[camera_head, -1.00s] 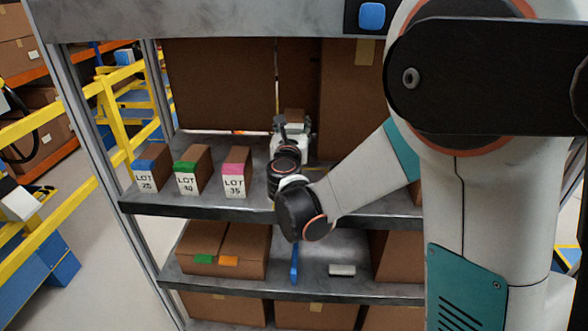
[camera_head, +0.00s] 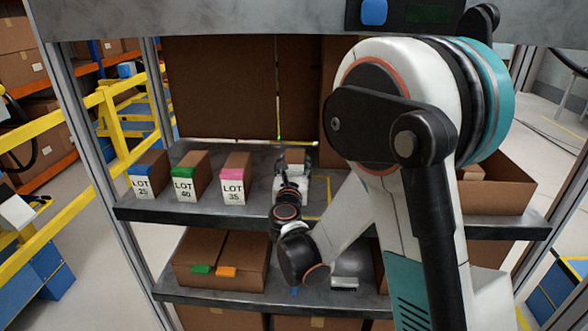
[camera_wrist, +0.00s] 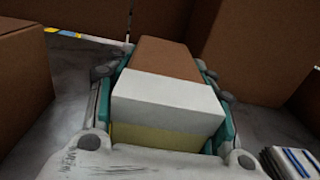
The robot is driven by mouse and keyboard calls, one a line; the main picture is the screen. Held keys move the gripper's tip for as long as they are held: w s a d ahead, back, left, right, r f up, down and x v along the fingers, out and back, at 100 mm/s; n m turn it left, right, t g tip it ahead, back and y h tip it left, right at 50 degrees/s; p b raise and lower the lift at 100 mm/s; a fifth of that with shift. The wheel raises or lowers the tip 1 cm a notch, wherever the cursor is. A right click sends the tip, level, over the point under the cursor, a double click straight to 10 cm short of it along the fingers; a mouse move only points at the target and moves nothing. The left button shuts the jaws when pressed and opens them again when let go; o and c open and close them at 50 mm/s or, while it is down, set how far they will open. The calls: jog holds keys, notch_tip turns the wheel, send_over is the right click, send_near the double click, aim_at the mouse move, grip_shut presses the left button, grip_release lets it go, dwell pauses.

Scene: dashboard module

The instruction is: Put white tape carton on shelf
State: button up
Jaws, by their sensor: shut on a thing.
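My gripper (camera_head: 293,170) is over the middle shelf (camera_head: 255,224), right of the row of labelled cartons. It is shut on a brown carton with a broad white tape band, the white tape carton (camera_wrist: 168,95). In the wrist view the teal-padded fingers press its left and right sides. Below the white band its near face looks yellowish. In the head view only a bit of the carton (camera_head: 294,157) shows beyond the gripper. Whether its underside touches the shelf is hidden.
Cartons with blue (camera_head: 147,177), green (camera_head: 188,177) and pink tape (camera_head: 235,178) stand to the left. A yellow line (camera_head: 329,190) marks the shelf right of my gripper. Large brown boxes (camera_head: 220,85) stand behind. An open box (camera_head: 497,185) sits at the right end.

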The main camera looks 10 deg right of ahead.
jog(key=shift+f, duration=0.15)
jog(key=o, duration=1.4)
jog(key=shift+r, duration=0.25)
jog(key=p+v, duration=0.2)
jog(key=v, duration=1)
